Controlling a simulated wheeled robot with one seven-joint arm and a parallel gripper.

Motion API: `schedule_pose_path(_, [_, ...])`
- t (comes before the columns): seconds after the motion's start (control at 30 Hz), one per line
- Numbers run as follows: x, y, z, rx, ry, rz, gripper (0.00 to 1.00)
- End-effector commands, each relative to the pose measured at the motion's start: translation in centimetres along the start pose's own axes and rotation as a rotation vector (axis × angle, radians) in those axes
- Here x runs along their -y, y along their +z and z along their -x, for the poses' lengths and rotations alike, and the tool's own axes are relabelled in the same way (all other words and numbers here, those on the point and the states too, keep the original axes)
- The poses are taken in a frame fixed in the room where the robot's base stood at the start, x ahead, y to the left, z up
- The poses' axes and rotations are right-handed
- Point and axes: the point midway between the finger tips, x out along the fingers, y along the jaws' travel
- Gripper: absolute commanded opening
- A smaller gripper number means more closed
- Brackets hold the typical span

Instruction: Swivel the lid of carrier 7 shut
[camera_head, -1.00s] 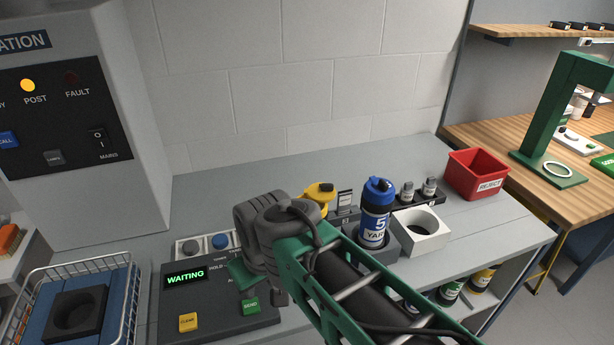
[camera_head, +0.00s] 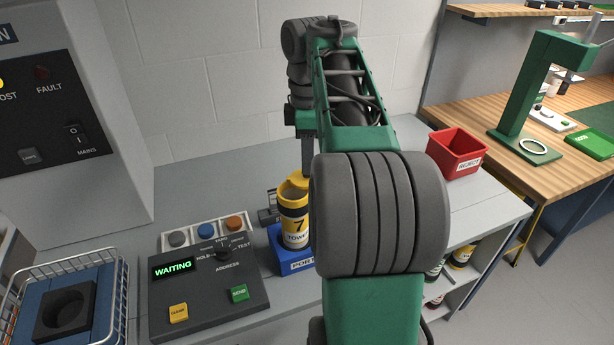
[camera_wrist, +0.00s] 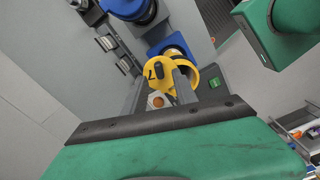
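Carrier 7 (camera_head: 294,226) is a yellow and white canister standing upright in the blue port block (camera_head: 296,264). Its yellow lid (camera_wrist: 157,72) is swung off to one side in the wrist view, and the yellow rim of the mouth (camera_wrist: 214,75) shows beside it. My gripper (camera_head: 308,168) reaches down at the carrier's top from behind. In the wrist view a grey finger (camera_wrist: 184,84) lies between the lid and the mouth, close to the lid; I cannot tell whether it touches. The finger spacing is not clear.
The grey console (camera_head: 210,290) with a WAITING display stands left of the carrier. A white strip with grey, blue and orange buttons (camera_head: 206,233) is behind it. A wire basket (camera_head: 118,315) is at far left, a red reject bin (camera_head: 455,153) at right. My arm hides the bench's middle.

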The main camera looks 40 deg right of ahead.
Motion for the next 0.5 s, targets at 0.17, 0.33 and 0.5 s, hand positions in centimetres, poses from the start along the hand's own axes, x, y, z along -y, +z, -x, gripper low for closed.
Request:
schedule_pose_path(0.17, [0.0, 0.0, -2.8, -0.001, 0.002, -0.001, 0.35])
schedule_pose_path(0.33, [0.0, -0.1, -2.8, -0.001, 0.002, -0.002, 0.35])
schedule_pose_path(0.5, [0.0, -0.1, -2.8, -0.001, 0.002, -0.002, 0.31])
